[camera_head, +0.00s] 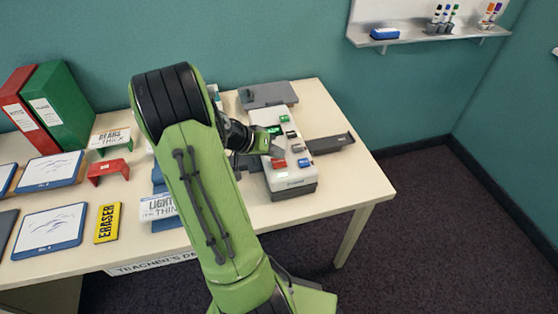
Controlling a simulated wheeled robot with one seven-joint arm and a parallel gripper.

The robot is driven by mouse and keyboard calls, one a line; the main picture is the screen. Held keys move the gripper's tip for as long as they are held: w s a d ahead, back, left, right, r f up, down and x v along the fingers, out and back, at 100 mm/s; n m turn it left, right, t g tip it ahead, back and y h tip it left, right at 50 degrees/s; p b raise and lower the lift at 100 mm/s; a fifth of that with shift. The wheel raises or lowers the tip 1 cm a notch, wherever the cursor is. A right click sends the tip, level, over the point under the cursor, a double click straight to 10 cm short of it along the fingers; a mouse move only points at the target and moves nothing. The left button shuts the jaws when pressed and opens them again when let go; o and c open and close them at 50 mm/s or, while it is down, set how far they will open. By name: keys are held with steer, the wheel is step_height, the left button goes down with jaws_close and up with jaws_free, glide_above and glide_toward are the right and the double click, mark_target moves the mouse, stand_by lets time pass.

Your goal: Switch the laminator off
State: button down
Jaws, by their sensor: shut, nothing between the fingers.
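The laminator (291,183) is a long pale grey machine near the right end of the table. Its top carries green, dark, red and blue controls. A green control (284,118) is near its far end, and a bright green patch (274,129) is beside my wrist. A red control (278,163) and a blue control (304,162) are nearer its front. My gripper (276,151) is shut and empty over the left side of the laminator, close to the red control. I cannot tell whether it touches. My arm hides part of the laminator's left side.
A dark tray (330,143) juts out right of the laminator, and a grey piece (268,95) is behind it. Red (30,115) and green (62,105) binders, blue-framed boards (50,230) and a yellow eraser card (107,222) are at left. The table's right end is clear.

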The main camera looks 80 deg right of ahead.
mark_target(275, 162)
stand_by(0.3)
steer(key=shift+f+b, duration=0.5)
steer(key=shift+f, duration=0.2)
stand_by(0.3)
steer(key=shift+r+p, duration=0.3)
steer(key=shift+r, duration=0.4)
step_height(275, 162, up, 6)
steer(key=p, duration=0.4)
steer(key=shift+p, duration=0.3)
